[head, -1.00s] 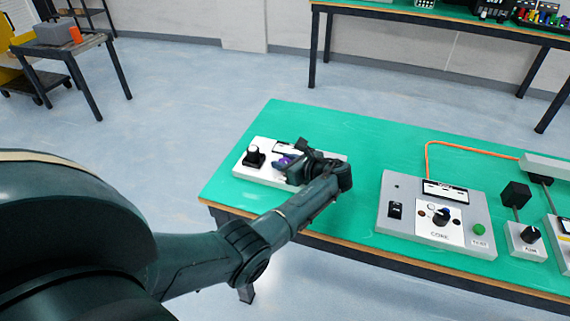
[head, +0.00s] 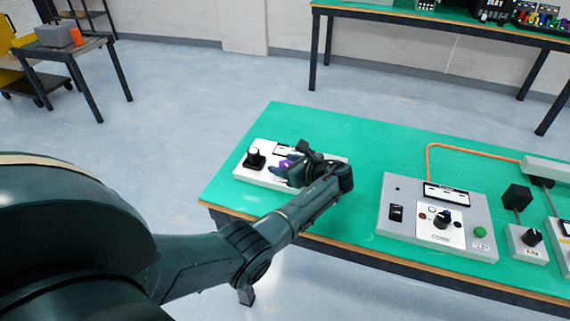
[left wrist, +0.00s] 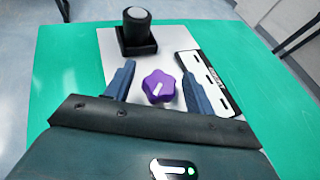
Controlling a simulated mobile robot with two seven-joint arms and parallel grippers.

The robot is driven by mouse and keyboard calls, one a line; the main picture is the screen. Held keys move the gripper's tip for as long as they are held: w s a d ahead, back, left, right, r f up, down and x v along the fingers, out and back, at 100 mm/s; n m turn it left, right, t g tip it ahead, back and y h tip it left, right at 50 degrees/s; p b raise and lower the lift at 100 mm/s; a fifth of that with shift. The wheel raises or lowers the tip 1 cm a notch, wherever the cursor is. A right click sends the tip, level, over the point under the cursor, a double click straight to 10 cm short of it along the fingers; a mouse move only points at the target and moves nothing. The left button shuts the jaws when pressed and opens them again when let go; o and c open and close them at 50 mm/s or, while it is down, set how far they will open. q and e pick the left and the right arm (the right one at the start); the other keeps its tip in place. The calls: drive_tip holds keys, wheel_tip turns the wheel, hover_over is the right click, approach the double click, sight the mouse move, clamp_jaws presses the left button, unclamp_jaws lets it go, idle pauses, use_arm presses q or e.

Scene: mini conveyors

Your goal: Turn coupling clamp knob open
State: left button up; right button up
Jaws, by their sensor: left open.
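The purple lobed knob (left wrist: 158,86) with a white mark sits on a white panel (left wrist: 106,40) in the left wrist view. In the head view the knob (head: 285,163) shows partly beside my gripper. My left gripper (left wrist: 157,84) is open, with one blue-grey finger on each side of the knob. I cannot tell whether the fingers touch it. In the head view my left gripper (head: 286,167) reaches over the panel from the right and hides part of it. My right gripper is not in view.
A black knob with a light top (head: 254,157) stands on the same panel. A label plate (left wrist: 210,82) lies to the right. A grey control box (head: 384,212) with a dark knob and green button stands to the right on the green table (head: 360,145).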

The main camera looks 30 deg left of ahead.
use_arm(q)
drive_tip(key=p+v, duration=0.1)
drive_tip(key=v, duration=1.2)
drive_tip(key=shift+r, duration=0.1)
drive_tip(key=shift+s+d, duration=0.1)
drive_tip(key=shift+d, duration=0.05)
